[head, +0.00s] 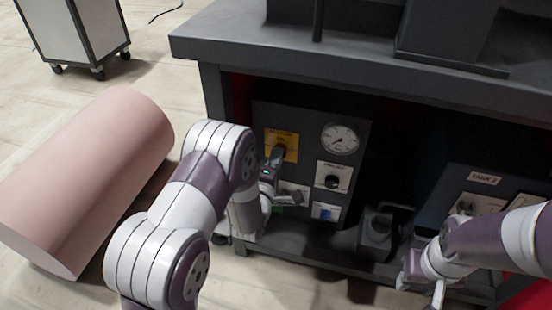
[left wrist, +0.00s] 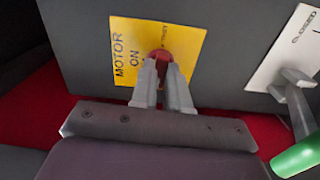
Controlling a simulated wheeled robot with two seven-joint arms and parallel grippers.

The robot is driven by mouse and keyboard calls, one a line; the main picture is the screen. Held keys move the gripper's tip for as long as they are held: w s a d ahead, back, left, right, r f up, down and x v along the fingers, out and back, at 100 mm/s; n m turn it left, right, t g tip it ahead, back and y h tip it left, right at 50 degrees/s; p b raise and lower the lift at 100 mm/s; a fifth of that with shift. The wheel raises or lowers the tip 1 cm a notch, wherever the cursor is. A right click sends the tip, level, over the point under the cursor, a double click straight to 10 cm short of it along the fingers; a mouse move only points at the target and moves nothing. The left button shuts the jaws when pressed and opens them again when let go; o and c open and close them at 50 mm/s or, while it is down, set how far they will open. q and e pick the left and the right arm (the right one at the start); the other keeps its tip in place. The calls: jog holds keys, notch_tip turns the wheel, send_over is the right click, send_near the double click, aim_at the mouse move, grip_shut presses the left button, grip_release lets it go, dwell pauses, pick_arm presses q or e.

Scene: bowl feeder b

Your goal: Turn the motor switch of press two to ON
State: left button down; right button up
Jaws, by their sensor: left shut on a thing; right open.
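The motor switch is a red knob (left wrist: 160,55) on a yellow plate (head: 290,136) at the upper left of the dark control panel. The plate (left wrist: 194,40) also shows in the left wrist view, with "MOTOR" and "ON" readable beside the knob. My left gripper (left wrist: 162,66) is shut on the red knob. In the head view my left gripper (head: 277,154) reaches the plate and hides the knob. The fingers cover part of the knob, and I cannot tell which way it points. My right gripper (head: 418,284) is open and empty at the lower right, away from the switch.
The panel carries a round gauge (head: 340,139), a black dial (head: 333,181) and a blue button (head: 325,213). A green-ended lever (left wrist: 297,158) is close to my left gripper. The dark bench top (head: 330,63) overhangs the panel. A pink cylinder (head: 85,180) lies at left.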

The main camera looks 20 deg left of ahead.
pick_arm(q)
jog(key=shift+s+f+m+p, duration=0.1)
jog(key=shift+m+p, duration=3.55)
jog(key=shift+m, duration=4.85)
jog(key=c, duration=1.1)
grip_release()
jog(key=s+p, duration=0.1)
jog(key=s, duration=0.3)
jog(key=s+p, duration=0.2)
jog(key=s, duration=0.2)
jog(key=s+p, duration=0.2)
jog(key=s, duration=0.2)
jog(key=shift+s+a, duration=0.25)
jog(key=shift+s, duration=0.05)
